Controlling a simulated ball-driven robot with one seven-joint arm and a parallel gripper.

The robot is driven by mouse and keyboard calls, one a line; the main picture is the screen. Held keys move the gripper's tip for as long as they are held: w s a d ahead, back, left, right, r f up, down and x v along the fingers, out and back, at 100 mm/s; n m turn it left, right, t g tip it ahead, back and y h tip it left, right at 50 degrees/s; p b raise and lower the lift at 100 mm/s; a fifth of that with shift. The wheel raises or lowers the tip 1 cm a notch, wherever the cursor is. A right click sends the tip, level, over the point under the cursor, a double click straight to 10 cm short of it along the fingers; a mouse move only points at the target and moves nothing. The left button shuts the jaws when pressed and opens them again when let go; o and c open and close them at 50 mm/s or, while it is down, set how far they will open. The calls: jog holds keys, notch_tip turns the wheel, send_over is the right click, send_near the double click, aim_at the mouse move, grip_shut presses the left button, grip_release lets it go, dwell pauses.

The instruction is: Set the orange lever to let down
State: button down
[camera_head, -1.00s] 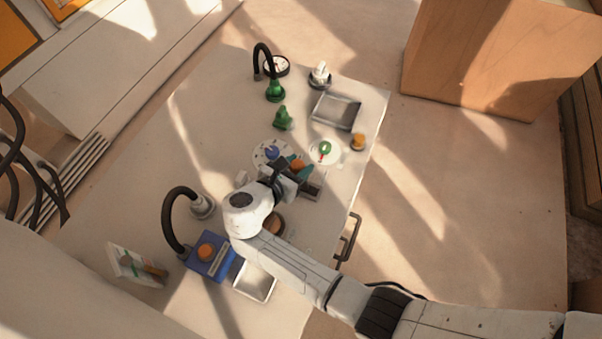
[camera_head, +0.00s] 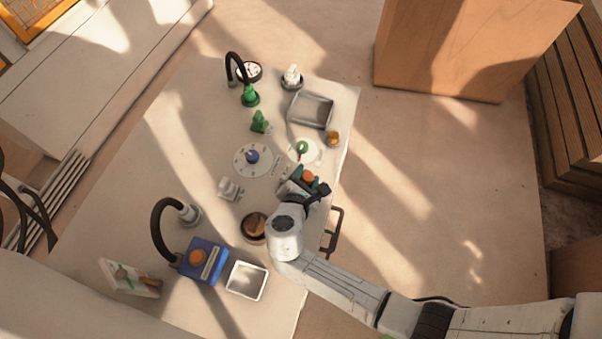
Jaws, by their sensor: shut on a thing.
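The orange lever knob (camera_head: 308,177) is at the right side of the table, below the white disc with the green knob. My gripper (camera_head: 306,179) is around it, with teal fingers on either side, and is shut on it. My wrist and the gripper body hide most of the lever's base and its slot, so the marks there cannot be read.
A white dial with a blue knob (camera_head: 252,157) is to the left. A round brown-topped piece (camera_head: 254,226) is close by my wrist. A blue box (camera_head: 205,262) and a metal tray (camera_head: 247,280) stand lower left. A dark handle (camera_head: 336,232) sticks out at the table's right edge.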

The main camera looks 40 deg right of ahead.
jog(key=shift+s+d, duration=0.15)
jog(key=shift+d, duration=0.1)
jog(key=c, duration=0.6)
grip_release()
jog(key=shift+s+a+r, duration=0.2)
jog(key=shift+s+a, duration=0.05)
jog(key=shift+a, duration=0.15)
jog(key=v, duration=0.9)
jog(key=shift+s+a+r+b, duration=0.25)
jog(key=shift+s+b, duration=0.05)
jog(key=shift+d, duration=0.1)
